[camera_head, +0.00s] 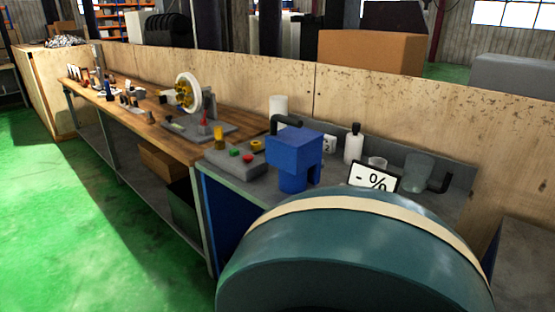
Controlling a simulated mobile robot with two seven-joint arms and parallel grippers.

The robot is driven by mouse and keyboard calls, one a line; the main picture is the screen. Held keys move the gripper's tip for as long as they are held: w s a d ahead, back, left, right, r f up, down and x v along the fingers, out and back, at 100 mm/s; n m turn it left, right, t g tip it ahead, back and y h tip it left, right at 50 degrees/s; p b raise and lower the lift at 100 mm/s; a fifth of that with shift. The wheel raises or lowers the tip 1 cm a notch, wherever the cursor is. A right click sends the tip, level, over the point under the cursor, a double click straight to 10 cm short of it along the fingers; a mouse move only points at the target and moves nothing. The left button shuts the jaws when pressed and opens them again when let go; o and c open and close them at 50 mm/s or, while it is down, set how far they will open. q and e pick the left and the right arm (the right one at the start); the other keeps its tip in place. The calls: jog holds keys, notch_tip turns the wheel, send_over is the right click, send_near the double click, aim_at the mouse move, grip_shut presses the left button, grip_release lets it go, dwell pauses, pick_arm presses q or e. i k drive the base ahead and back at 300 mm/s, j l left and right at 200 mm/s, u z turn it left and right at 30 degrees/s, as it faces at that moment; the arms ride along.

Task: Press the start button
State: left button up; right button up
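A grey control box (234,162) sits on the front left of the grey bench top. It carries a green button (234,152), likely the start button, and a red button (247,158) to its right. A yellow ring-shaped knob (257,145) is behind them. Nothing touches the buttons, and the green one is in plain view. Neither of my grippers is in view.
A blue block-shaped unit (293,146) with a black pipe stands right of the box. A wooden bench (140,112) extends left. Green floor (80,220) is clear. The lower right is blocked close up.

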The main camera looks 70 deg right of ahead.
aim_at(234, 151)
jog(key=z, duration=2)
